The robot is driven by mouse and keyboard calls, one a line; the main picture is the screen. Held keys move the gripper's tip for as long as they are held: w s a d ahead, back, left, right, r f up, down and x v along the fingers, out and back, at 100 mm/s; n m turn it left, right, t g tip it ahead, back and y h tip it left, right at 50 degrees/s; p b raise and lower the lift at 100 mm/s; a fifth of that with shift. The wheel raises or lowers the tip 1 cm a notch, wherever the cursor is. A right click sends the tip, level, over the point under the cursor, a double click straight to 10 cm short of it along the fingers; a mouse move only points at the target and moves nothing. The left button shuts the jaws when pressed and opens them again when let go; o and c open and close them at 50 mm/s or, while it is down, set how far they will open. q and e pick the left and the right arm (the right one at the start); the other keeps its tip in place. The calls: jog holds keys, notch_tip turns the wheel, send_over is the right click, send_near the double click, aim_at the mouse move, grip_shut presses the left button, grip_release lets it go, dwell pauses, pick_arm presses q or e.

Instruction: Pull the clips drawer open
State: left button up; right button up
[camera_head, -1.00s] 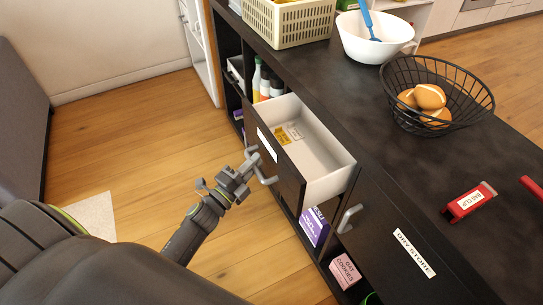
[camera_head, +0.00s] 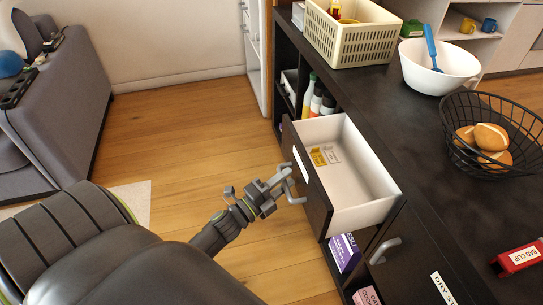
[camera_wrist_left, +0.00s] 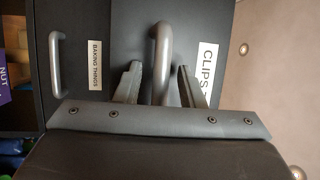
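The clips drawer (camera_head: 315,196) stands pulled out of the dark cabinet in the head view, its white inside showing. A yellow and white item (camera_head: 325,155) lies in it. My left gripper (camera_head: 281,185) is at the drawer's front handle. In the left wrist view, the grey handle (camera_wrist_left: 161,50) stands between the two fingers of my left gripper (camera_wrist_left: 159,72), beside the label "CLIPS" (camera_wrist_left: 208,70). The fingers are apart, with a small gap showing on each side of the handle. My right gripper is not in view.
The dark countertop (camera_head: 420,165) holds a cream basket (camera_head: 350,45), a white bowl (camera_head: 430,70), a wire basket of buns (camera_head: 500,150) and a red bag clip (camera_head: 520,258). Another drawer handle (camera_head: 385,250) is nearby. Wooden floor (camera_head: 200,130) is open to the left.

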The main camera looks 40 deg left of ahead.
pick_arm(q)
jog(key=v, duration=1.7)
jog(key=shift+s+b, duration=0.25)
jog(key=shift+b, duration=0.15)
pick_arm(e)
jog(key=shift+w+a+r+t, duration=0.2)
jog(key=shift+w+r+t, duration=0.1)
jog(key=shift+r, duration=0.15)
pick_arm(q)
jog(key=shift+a, duration=0.1)
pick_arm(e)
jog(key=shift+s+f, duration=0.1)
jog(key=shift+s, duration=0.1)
